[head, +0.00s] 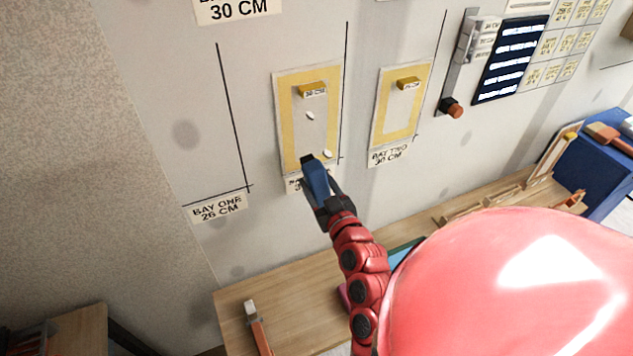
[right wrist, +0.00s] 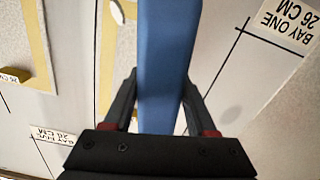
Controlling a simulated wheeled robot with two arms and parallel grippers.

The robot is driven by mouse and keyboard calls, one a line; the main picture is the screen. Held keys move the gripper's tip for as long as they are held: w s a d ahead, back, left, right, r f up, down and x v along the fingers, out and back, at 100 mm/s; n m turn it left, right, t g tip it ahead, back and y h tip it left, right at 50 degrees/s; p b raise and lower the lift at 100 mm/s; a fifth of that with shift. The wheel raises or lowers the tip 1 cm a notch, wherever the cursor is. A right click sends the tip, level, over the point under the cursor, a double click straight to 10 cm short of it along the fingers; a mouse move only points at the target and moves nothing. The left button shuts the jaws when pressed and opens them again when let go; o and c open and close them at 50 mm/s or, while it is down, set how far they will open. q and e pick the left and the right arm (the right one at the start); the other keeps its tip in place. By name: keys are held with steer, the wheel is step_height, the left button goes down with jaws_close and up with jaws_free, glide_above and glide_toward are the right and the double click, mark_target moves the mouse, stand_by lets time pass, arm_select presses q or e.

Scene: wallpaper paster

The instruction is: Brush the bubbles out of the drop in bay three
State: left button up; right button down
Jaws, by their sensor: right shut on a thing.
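A drop with a yellow border (head: 287,110) hangs on the wall, right of the bay one label (head: 219,207). Two small pale bubbles show on it, one near the middle (head: 310,116) and one at the lower right (head: 327,153). The label under this drop is mostly hidden, so I cannot read its bay. My right gripper (head: 327,200) is shut on a blue brush (head: 317,178), whose dark end is at the drop's lower edge; contact is unclear. The right wrist view shows the blue brush (right wrist: 168,60) between the fingers and a bubble (right wrist: 117,12) beside it. My left gripper is out of view.
A second yellow-bordered drop (head: 376,118) hangs to the right. Beyond it are a red knob (head: 452,109) and a dark panel (head: 510,60). A wooden table (head: 290,300) below holds an orange-handled tool (head: 259,332). A blue box (head: 605,165) stands far right.

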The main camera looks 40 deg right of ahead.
steer(key=x, duration=0.6)
steer(key=shift+w, duration=0.2)
steer(key=shift+x, duration=1.3)
stand_by(1.8)
steer(key=shift+s+d, duration=0.1)
steer(key=shift+s, duration=0.05)
stand_by(1.4)
steer(key=d, duration=0.2)
steer(key=shift+s+d, duration=0.25)
steer(key=shift+d, duration=0.05)
steer(key=shift+s+a, duration=0.1)
steer(key=shift+s+d+r, duration=0.1)
steer(key=shift+s+d, duration=0.05)
steer(key=shift+d, duration=0.8)
steer(key=shift+s+d+r, duration=0.1)
steer(key=shift+s+d, duration=0.1)
steer(key=shift+d, duration=0.75)
steer(key=shift+s+d+f, duration=0.1)
steer(key=shift+d, duration=0.3)
steer(key=shift+d, duration=0.1)
